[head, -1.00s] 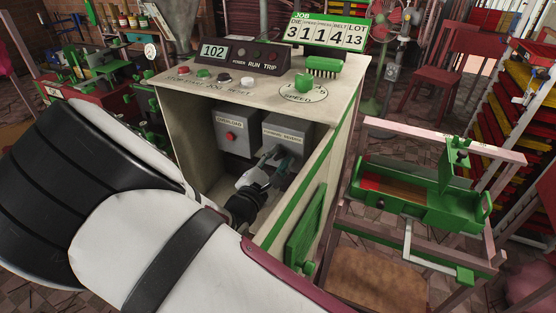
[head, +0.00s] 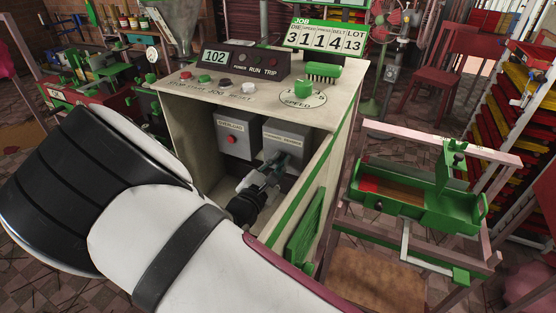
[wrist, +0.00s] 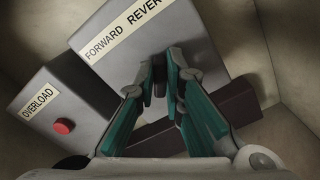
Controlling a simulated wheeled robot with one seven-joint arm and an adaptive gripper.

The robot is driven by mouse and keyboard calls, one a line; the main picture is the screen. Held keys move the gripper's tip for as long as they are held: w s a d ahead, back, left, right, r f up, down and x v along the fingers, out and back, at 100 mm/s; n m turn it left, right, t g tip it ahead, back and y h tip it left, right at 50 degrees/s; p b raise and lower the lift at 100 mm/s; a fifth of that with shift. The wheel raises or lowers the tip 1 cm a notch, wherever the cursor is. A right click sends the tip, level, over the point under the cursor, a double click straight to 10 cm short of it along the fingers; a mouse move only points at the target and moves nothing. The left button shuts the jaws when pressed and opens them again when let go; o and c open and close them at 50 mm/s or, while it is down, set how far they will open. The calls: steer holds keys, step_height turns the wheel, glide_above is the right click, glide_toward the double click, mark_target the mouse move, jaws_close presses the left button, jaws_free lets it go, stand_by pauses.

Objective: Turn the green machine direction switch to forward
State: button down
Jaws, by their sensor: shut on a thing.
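The direction switch box (head: 286,135) is grey and labelled FORWARD REVERSE. It is inside the open cream cabinet with green trim, and it also shows tilted in the wrist view (wrist: 135,50). In the head view my gripper (head: 277,168) reaches into the cabinet, in front of the lower part of the box.
The overload box (head: 236,143) with a red button (wrist: 63,126) stands left of the switch box. The cabinet's green-edged right wall (head: 325,165) is close beside my arm. A panel with coloured buttons and a green speed knob (head: 304,86) is above.

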steer(key=n+p, duration=0.2)
steer(key=n, duration=0.1)
steer(key=shift+r+n, duration=0.15)
steer(key=shift+n, duration=0.15)
steer(key=n+p, duration=0.2)
steer(key=n, duration=0.2)
steer(key=shift+a+n+p, duration=0.15)
steer(key=shift+n+p, duration=0.15)
steer(key=shift+p, duration=0.05)
steer(key=n+p, duration=0.1)
steer(key=n, duration=0.2)
steer(key=n+p, duration=0.1)
steer(key=n, duration=0.3)
steer(key=shift+w+a+f+n, duration=0.1)
steer(key=shift+a+f+n, duration=0.1)
steer(key=shift+n, duration=0.1)
steer(key=c, duration=1.7)
jaws_free()
steer(key=v, duration=1.2)
